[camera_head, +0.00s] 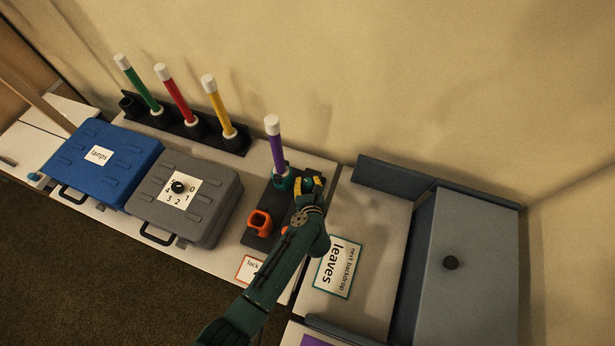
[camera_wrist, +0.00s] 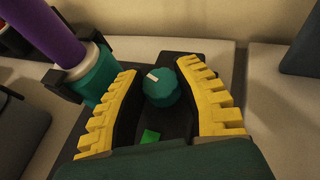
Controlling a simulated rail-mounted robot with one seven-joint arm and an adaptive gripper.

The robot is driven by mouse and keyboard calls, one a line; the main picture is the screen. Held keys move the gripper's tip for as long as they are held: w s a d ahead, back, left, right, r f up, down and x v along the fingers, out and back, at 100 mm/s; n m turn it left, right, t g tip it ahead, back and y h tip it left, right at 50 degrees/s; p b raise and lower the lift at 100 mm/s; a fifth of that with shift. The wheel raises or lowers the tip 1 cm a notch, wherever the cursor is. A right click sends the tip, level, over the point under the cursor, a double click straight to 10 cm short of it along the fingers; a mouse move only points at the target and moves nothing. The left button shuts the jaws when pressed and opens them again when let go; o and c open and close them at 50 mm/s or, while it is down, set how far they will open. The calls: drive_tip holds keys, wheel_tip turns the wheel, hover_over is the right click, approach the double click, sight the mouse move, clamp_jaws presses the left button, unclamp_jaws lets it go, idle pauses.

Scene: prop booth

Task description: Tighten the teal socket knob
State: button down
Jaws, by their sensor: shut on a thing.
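The teal socket knob (camera_wrist: 161,90) sits on a dark base in the wrist view, with a white mark on its top toward the upper left. The yellow fingers of my gripper (camera_wrist: 166,94) are on both sides of it and shut on it. A green patch (camera_wrist: 150,136) shows on the base below the knob. Left of it, a purple tube (camera_wrist: 47,32) stands in a teal socket (camera_wrist: 98,82). In the head view my gripper (camera_head: 309,185) is just right of the purple tube (camera_head: 275,143) and its socket (camera_head: 281,179), and hides the knob.
An orange holder (camera_head: 258,223) stands left of my forearm. A grey case (camera_head: 213,212) and a blue case (camera_head: 112,178) lie farther left. Behind them, a black rack (camera_head: 200,133) holds green, red and yellow tubes. A "leaves" card (camera_head: 337,267) and grey box (camera_head: 465,230) are at right.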

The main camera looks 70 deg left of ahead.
drive_tip(key=shift+f, duration=0.1)
drive_tip(key=c, duration=0.7)
unclamp_jaws()
drive_tip(key=v, duration=1.2)
